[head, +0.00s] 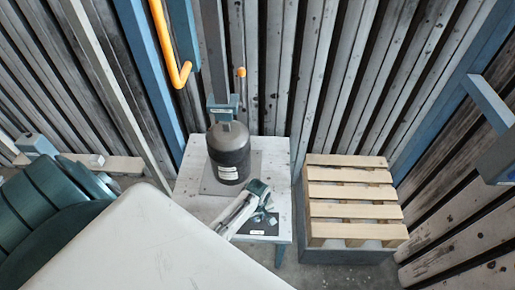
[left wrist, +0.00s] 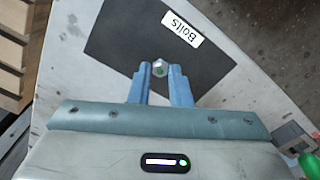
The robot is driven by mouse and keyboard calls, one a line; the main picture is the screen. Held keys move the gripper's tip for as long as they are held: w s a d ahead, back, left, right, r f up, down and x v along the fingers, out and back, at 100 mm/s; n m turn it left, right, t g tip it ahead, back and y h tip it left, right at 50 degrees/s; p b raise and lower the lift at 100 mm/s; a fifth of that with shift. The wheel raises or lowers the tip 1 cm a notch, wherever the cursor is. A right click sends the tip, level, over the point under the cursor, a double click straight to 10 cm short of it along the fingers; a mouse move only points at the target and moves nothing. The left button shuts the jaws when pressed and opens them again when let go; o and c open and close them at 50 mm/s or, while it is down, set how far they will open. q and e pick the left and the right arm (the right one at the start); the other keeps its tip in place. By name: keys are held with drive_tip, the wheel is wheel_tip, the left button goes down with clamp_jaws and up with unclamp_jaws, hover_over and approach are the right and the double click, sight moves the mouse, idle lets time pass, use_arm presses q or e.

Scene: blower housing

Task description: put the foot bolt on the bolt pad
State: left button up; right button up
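The bolt pad is a dark mat (head: 272,229) with a white label on the front of the small white table; it also shows in the left wrist view (left wrist: 120,45). My left gripper (head: 264,208) is over this pad. I cannot tell whether the bolt touches the pad. My right gripper is not in view.
A dark grey tank with a domed top (head: 229,160) stands on a grey plate behind the pad. A wooden pallet (head: 352,192) lies on a grey base to the right. Ribbed walls close off the back. A green ribbed machine (head: 50,215) is at the left.

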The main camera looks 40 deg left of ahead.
sight(258, 218)
use_arm(q)
drive_tip(key=o, duration=0.3)
wheel_tip(258, 218, up, 12)
drive_tip(key=shift+r, duration=0.15)
idle(0.4)
